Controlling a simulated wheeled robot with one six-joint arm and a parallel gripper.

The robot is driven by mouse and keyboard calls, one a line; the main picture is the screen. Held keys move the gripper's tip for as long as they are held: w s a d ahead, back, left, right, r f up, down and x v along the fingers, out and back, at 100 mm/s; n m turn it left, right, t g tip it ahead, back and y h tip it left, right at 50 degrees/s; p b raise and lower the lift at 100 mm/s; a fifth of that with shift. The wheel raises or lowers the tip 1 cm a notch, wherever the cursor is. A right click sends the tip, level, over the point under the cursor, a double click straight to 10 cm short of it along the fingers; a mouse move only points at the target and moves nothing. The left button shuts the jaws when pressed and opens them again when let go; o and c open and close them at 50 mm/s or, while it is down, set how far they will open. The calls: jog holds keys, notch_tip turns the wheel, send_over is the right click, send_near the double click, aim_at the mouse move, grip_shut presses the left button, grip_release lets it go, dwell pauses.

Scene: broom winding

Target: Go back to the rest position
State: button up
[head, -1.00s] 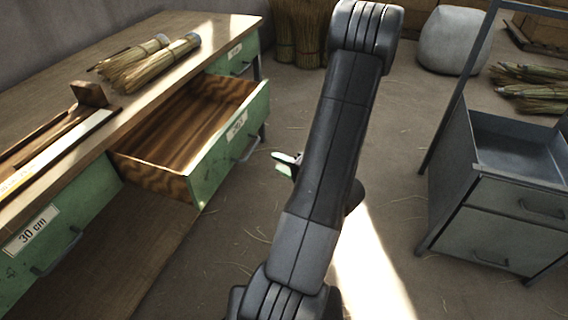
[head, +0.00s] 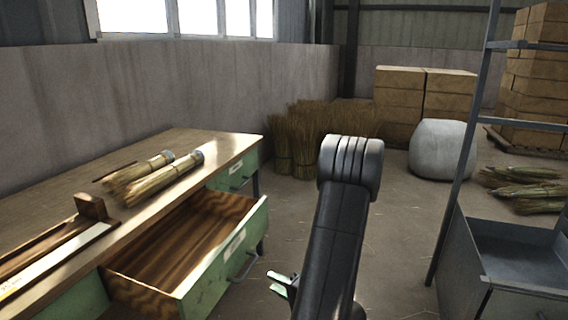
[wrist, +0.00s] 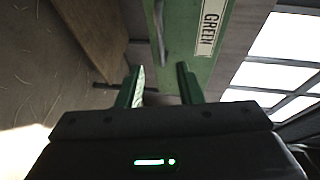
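My gripper (head: 282,284) shows partly behind my dark arm in the head view, to the right of the open drawer (head: 238,248). In the wrist view my gripper (wrist: 162,86) has its two green fingers apart with nothing between them. The green front of a drawer (wrist: 196,40) labelled GREEN lies beyond the fingertips. My arm hides part of the gripper in the head view.
The wooden workbench (head: 60,190) at left holds two brush bundles (head: 150,180) and a ruler jig (head: 60,258). Straw bundles (head: 310,140), a pale sack (head: 442,150) and boxes (head: 400,90) stand behind. Floor between is clear.

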aim_at(249, 268)
jog(key=b+x, duration=0.1)
jog(key=x, duration=1.1)
jog(key=shift+a+f+b, duration=0.1)
jog(key=shift+b, duration=0.3)
